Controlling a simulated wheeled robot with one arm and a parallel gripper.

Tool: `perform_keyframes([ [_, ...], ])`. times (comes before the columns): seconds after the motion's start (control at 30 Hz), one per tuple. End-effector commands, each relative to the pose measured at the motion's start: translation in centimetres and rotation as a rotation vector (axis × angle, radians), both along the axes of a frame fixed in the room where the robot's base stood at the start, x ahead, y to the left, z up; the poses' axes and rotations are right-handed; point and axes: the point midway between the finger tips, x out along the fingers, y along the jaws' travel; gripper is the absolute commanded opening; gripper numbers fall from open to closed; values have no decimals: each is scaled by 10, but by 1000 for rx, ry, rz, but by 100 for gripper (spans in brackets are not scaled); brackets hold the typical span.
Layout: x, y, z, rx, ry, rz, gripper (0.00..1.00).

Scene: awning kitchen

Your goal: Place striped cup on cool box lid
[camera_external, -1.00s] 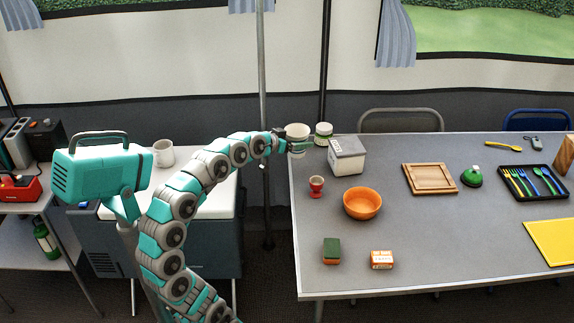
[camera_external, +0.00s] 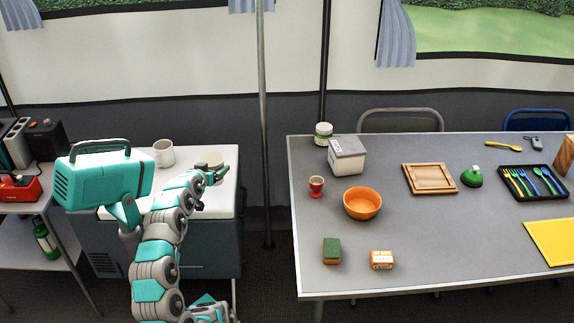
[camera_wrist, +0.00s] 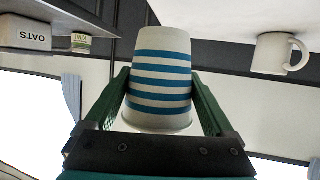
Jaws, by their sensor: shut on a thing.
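The striped cup (camera_wrist: 160,85) is white with blue bands. In the wrist view it sits between the green fingers of my gripper (camera_wrist: 160,100), which is shut on it. In the external view the cup (camera_external: 213,159) shows small and pale at my gripper (camera_external: 208,172), over the right part of the cool box's white lid (camera_external: 225,192). The cup looks upright. I cannot tell whether its base touches the lid. My arm and head hide part of the lid and the box.
A white mug (camera_external: 164,153) stands at the back of the lid, left of the cup; it also shows in the wrist view (camera_wrist: 272,54). The grey table (camera_external: 440,230) is to the right, with an oats box (camera_external: 347,157) and a jar (camera_external: 323,134). A pole (camera_external: 262,120) rises between.

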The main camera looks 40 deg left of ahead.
Motion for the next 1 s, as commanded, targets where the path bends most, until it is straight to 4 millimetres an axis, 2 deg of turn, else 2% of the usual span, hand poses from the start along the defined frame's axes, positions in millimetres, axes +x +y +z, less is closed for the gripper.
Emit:
perform_keyframes([
  [0.1,-26,7,-4,4,-1,66,38],
  [0.3,-63,9,-10,14,6,160,38],
  [0.57,-89,9,-15,24,16,236,38],
  [0.67,-91,9,-16,25,19,246,37],
  [0.77,-85,17,-17,21,24,246,37],
  [1.0,-50,57,-22,21,26,245,37],
])
